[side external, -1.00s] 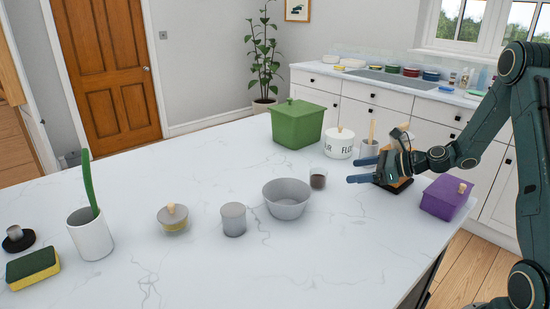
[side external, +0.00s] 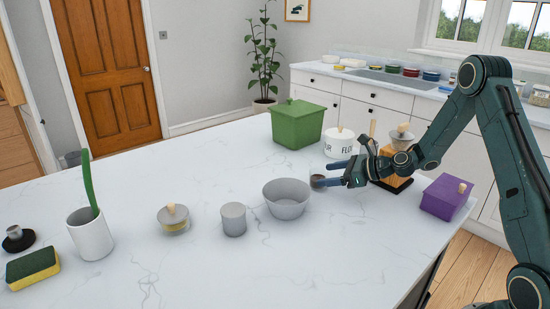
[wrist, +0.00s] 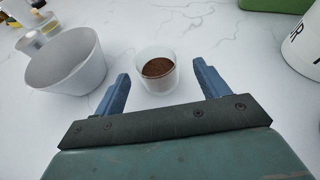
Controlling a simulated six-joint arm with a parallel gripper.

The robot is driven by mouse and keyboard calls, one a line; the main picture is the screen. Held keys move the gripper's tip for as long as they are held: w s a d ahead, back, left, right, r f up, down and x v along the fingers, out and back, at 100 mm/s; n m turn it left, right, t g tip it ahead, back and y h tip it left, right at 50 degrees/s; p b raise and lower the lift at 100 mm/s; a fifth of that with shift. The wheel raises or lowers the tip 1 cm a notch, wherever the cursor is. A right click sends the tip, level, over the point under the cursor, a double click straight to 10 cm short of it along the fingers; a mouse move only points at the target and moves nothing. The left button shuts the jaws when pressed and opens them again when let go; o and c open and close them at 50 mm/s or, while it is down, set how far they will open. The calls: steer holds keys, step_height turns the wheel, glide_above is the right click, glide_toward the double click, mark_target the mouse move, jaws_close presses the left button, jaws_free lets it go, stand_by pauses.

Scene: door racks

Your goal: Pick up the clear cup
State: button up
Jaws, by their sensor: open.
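The clear cup (wrist: 157,70) is a small glass with brown contents, upright on the counter. In the wrist view it stands just ahead of my gripper (wrist: 162,84), roughly centred between the two blue fingers. In the side view the clear cup (side external: 317,181) is right at the fingertips of my gripper (side external: 328,173), and the fingers partly cover it. The gripper is open and holds nothing.
A grey bowl (side external: 287,199) stands close to the left of the cup. A white flour canister (side external: 338,144) and green box (side external: 297,124) are behind. A wooden grinder (side external: 392,172) and purple box (side external: 445,197) are to the right.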

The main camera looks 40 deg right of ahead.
steer(key=shift+x, duration=2.6)
steer(key=shift+a, duration=0.15)
steer(key=shift+s, duration=0.1)
steer(key=shift+c, duration=0.2)
steer(key=c, duration=1.1)
